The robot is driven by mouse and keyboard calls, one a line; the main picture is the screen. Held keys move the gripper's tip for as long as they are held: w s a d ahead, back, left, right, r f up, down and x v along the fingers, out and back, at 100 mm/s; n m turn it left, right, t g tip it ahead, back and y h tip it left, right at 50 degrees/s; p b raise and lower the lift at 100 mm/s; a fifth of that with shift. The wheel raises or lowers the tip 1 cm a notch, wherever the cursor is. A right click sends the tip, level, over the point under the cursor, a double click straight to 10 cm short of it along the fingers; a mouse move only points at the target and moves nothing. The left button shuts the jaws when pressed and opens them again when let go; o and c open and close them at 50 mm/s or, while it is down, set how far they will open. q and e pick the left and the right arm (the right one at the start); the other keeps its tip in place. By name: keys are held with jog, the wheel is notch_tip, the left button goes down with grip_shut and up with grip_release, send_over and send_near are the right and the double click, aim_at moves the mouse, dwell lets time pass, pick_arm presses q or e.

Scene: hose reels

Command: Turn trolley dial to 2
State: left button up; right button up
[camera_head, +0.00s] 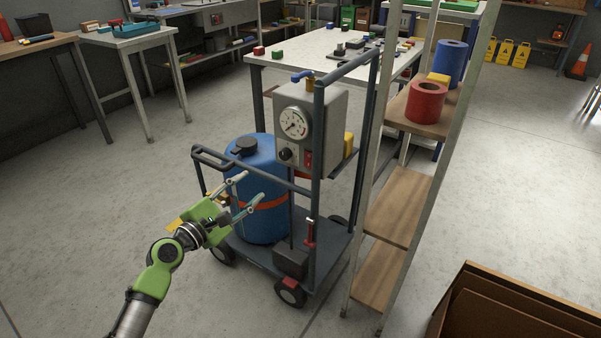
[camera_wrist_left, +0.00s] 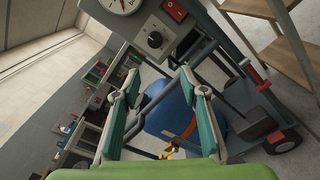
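The trolley (camera_head: 268,250) stands in the middle of the head view, with a grey control box (camera_head: 327,121) on its posts. The box's front carries a white round gauge (camera_head: 294,123), a small black dial (camera_head: 287,154) below it and a red switch (camera_head: 308,159). In the left wrist view the dial (camera_wrist_left: 155,40) shows at the top centre, beyond the fingers. Its number marks are too small to read. My left gripper (camera_head: 252,193) is open and empty, in front of the blue drum, below and left of the dial. My right gripper is not in view.
A blue drum (camera_head: 249,217) stands on the trolley base, behind a dark handle rail (camera_head: 228,166). A wooden shelf rack (camera_head: 396,205) is close on the trolley's right. A cardboard box (camera_head: 520,305) is at lower right. The floor (camera_head: 90,225) at left is clear.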

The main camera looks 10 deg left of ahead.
pick_arm(q)
jog(key=r, duration=0.1)
send_near(283, 157)
jog(key=w, duration=0.1)
jog(key=b+x, duration=0.1)
jog(key=x, duration=0.5)
jog(key=shift+d+b, duration=0.1)
jog(key=shift+b, duration=0.3)
jog(key=shift+x, duration=0.85)
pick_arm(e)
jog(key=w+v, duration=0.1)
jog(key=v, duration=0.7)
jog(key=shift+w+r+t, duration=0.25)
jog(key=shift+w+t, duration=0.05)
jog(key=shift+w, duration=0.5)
pick_arm(q)
jog(key=c, duration=1.1)
